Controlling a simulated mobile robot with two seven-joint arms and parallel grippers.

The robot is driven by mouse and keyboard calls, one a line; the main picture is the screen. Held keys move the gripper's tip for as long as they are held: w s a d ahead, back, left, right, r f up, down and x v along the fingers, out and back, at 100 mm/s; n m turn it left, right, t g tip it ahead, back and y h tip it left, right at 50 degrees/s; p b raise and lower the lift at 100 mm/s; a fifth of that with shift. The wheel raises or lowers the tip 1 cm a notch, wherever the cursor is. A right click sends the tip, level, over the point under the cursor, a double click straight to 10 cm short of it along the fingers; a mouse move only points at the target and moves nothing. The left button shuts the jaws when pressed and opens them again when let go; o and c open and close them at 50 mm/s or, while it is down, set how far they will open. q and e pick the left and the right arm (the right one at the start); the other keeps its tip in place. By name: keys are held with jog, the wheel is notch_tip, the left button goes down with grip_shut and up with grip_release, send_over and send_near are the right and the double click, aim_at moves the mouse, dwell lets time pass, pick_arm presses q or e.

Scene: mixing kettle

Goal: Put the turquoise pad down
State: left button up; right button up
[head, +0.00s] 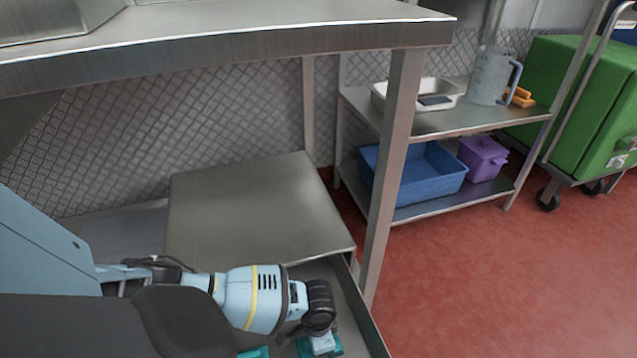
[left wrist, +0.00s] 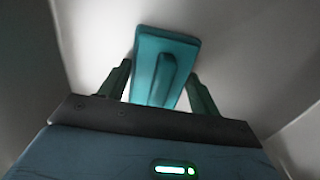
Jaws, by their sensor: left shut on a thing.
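The turquoise pad (left wrist: 183,44) is a flat rectangular block with a raised ridge along its middle. In the left wrist view it lies in front of my left gripper (left wrist: 160,72), whose fingers stand on either side of the ridge and are shut on the pad. In the head view my left gripper (head: 318,338) is low at the bottom edge, over the lower metal shelf beneath the worktop. Turquoise (head: 334,346) shows around it there, mostly hidden by the gripper. Another turquoise patch (head: 254,352) shows to its left; I cannot tell if it is the same pad.
A metal worktop (head: 230,55) overhangs my left arm. A raised flat metal box (head: 255,205) stands behind my forearm. A table leg (head: 395,160) rises to the right. Beyond it a rack holds a blue bin (head: 415,178) and purple container (head: 482,157).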

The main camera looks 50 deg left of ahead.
pick_arm(q)
jog(key=o, duration=1)
jog(key=shift+c, duration=0.2)
notch_tip(320, 180, up, 12)
jog(key=p, duration=0.6)
pick_arm(e)
notch_tip(320, 180, up, 6)
jog(key=w, duration=0.1)
jog(key=shift+r+t, duration=0.2)
jog(key=shift+t, duration=0.2)
pick_arm(q)
jog(key=shift+w+r, duration=0.1)
jog(key=shift+w, duration=0.05)
